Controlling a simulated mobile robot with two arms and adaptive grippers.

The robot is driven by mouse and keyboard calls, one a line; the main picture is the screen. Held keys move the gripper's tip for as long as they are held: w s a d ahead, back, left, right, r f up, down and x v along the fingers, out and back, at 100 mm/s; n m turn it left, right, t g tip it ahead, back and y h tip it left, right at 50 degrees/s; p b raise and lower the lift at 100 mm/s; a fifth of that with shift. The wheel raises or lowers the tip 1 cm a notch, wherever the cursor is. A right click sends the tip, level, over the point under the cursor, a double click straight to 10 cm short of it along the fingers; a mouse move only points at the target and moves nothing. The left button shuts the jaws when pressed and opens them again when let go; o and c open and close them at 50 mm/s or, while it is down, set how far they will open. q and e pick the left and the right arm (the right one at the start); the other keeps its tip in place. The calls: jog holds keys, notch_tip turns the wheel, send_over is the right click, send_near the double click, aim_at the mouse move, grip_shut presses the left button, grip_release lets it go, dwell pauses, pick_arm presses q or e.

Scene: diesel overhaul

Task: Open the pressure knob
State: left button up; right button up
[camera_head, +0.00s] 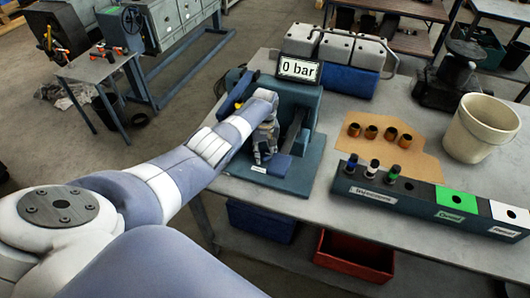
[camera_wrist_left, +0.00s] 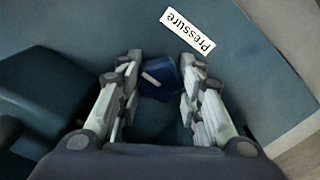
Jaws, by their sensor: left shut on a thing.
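The pressure knob (camera_wrist_left: 160,78) is dark blue with a small white mark. It shows in the left wrist view between the two fingers of my left gripper (camera_wrist_left: 157,92), which is shut on it. The white "Pressure" label (camera_wrist_left: 187,32) lies just beyond the knob. In the head view my left gripper (camera_head: 264,157) points down at the base of the teal test rig (camera_head: 296,183) and hides the knob. The rig's display (camera_head: 299,69) reads "0 bar". My right gripper is not in view.
The grey bench (camera_head: 340,206) carries a labelled rack (camera_head: 408,196), a brown mat (camera_head: 392,147) with several small rings, and a cream bucket (camera_head: 481,128) right of the rig. A teal block (camera_wrist_left: 45,85) stands left of the fingers in the wrist view.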

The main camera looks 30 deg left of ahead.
aim_at(265, 153)
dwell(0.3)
pick_arm(q)
jog(key=o, duration=1.1)
jog(key=shift+w, duration=0.1)
jog(key=shift+c, duration=0.2)
jog(key=shift+r, duration=0.1)
jog(key=shift+r, duration=0.75)
notch_tip(265, 153, up, 10)
jog(key=shift+r, duration=0.25)
jog(key=shift+f, duration=0.1)
